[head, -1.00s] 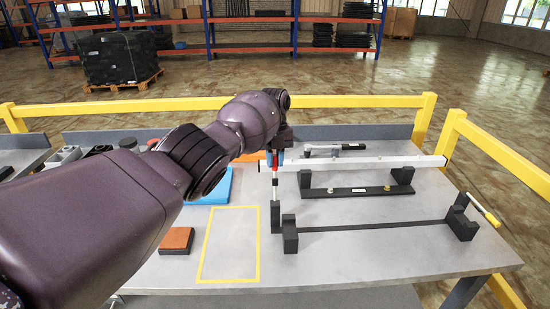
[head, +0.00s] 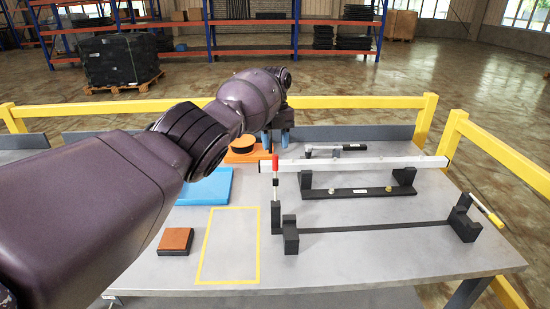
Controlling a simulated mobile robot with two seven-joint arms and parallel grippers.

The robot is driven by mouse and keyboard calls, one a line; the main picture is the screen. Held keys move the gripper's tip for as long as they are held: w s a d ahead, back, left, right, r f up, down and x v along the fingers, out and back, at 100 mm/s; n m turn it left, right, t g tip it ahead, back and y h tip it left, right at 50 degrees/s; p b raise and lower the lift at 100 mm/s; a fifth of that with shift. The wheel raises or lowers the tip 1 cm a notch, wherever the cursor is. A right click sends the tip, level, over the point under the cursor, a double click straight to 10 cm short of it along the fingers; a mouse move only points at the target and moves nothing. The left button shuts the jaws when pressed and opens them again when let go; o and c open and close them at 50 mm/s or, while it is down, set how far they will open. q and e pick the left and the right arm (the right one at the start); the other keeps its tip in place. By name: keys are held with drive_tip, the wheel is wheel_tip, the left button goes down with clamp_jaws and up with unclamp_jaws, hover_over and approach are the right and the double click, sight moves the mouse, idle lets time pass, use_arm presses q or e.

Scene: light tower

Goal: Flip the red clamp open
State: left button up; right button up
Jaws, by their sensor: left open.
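The red clamp (head: 275,165) stands at the left end of the black fixture, its red-tipped lever upright above a black post. My left gripper (head: 276,141) is open, with blue fingertips pointing down. It is just above and behind the lever's top in the head view, and its jaws hold nothing. The lever's red top shows clear of the fingers. My right gripper is not in view.
A long white bar (head: 350,163) rests on black supports behind the fixture. A yellow-handled clamp (head: 486,209) leans at the right end. An orange-topped block (head: 176,241) and a blue plate (head: 206,187) lie left. The yellow-outlined area (head: 229,279) is empty.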

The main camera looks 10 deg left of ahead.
use_arm(q)
drive_tip(key=r+b, duration=0.2)
drive_tip(key=r, duration=0.1)
drive_tip(key=w+r+b, duration=0.1)
drive_tip(key=r, duration=0.1)
drive_tip(key=shift+a+r, duration=0.15)
drive_tip(key=shift+r, duration=0.05)
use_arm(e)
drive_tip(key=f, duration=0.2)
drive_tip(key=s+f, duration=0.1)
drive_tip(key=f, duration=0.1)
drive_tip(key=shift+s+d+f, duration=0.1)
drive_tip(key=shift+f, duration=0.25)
